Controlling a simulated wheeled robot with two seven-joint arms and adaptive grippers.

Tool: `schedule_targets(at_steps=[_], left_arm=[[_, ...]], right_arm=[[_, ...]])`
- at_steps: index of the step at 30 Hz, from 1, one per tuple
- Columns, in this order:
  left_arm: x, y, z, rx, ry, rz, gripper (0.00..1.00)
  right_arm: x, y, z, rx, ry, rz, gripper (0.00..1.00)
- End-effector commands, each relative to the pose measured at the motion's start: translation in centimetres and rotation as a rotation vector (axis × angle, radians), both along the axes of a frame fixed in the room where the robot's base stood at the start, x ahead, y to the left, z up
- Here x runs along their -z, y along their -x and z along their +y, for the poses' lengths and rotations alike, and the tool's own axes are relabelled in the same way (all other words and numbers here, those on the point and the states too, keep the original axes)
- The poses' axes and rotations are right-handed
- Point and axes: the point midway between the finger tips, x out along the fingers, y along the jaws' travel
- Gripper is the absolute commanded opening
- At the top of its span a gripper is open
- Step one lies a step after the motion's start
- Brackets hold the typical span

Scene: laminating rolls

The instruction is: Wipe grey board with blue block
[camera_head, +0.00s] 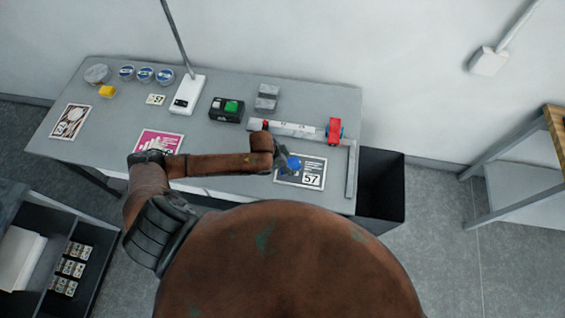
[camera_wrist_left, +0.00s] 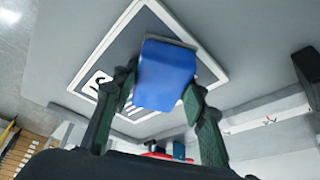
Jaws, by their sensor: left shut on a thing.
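My left gripper (camera_head: 284,157) is shut on the blue block (camera_head: 294,165) at the right part of the table. In the left wrist view, the block (camera_wrist_left: 166,78) sits between the two fingers (camera_wrist_left: 160,92). My right gripper is not in view.
A ruler-like rail (camera_head: 300,130) with a red piece (camera_head: 334,130) lies behind the board. A black box with a green button (camera_head: 227,109), a pink card (camera_head: 158,142) and a yellow block (camera_head: 106,91) lie further left. A dark bin (camera_head: 385,185) stands right of the table.

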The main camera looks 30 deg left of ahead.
Motion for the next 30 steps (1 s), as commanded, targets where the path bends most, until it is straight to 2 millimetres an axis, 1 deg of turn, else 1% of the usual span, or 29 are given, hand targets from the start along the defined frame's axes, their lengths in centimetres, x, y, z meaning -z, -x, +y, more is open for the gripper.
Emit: schedule_targets(at_steps=[1,8,19,26,30], left_arm=[[0.0,0.1,-0.4,-0.001,0.001,0.004,0.21],[0.0,-0.2,-0.9,0.0,0.002,0.001,0.21],[-0.3,-1.0,-3.6,-0.001,0.003,-0.001,0.21],[-0.2,-1.3,-4.3,-0.001,0.002,-0.003,0.21],[-0.2,-1.5,-5.1,0.0,0.003,-0.003,0.21]], right_arm=[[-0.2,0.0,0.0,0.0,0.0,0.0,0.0],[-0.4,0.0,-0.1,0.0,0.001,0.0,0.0],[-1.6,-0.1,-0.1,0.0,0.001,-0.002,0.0],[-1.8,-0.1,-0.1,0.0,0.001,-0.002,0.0],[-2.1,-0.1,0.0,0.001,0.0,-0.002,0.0]])
